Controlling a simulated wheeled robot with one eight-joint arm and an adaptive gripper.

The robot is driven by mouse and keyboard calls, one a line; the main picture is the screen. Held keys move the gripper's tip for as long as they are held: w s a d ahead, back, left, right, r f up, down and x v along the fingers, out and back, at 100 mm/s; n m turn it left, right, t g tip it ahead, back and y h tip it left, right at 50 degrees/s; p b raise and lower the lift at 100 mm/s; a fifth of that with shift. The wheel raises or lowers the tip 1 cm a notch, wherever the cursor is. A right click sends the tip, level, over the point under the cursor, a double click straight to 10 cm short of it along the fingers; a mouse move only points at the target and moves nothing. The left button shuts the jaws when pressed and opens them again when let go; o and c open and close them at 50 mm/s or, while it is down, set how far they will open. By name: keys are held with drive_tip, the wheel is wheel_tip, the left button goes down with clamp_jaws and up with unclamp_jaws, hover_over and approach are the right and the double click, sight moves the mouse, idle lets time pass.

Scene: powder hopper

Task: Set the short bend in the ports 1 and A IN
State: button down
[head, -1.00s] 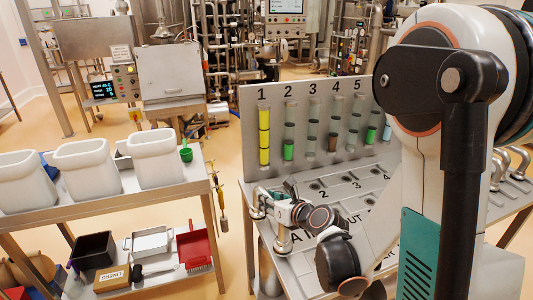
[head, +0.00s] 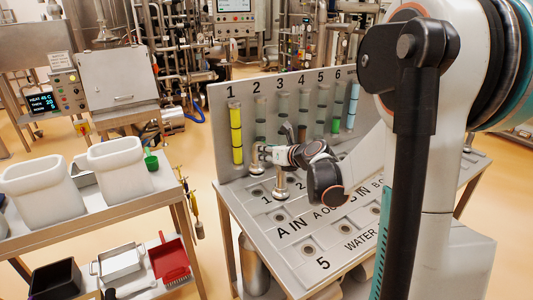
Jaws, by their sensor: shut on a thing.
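The short bend (head: 280,184) is a shiny metal pipe piece with two downward ends. In the head view it is over the left part of the sloping port panel (head: 240,203). My gripper (head: 269,155) is shut on it from the right side. One end of the bend hangs at the upper left, the other lower and to the right. Port 1 (head: 257,192) shows as a round hole just below the upper-left end. The A IN label (head: 291,225) is below the lower end, whose contact with the panel I cannot tell. The fingertips are small and partly hidden.
An upright board (head: 218,125) with numbered level tubes stands behind the panel. Other ports and labels, such as WATER (head: 360,243), lie to the right and front. A side table (head: 120,213) with white bins (head: 117,170) stands at left.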

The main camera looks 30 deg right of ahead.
drive_tip(key=b, duration=0.7)
approach(260, 172)
drive_tip(key=shift+x, duration=2.55)
drive_tip(key=shift+f, duration=0.15)
drive_tip(key=c, duration=1.2)
unclamp_jaws()
drive_tip(key=shift+a, duration=0.1)
drive_tip(key=shift+s, duration=0.1)
drive_tip(key=v, duration=1.2)
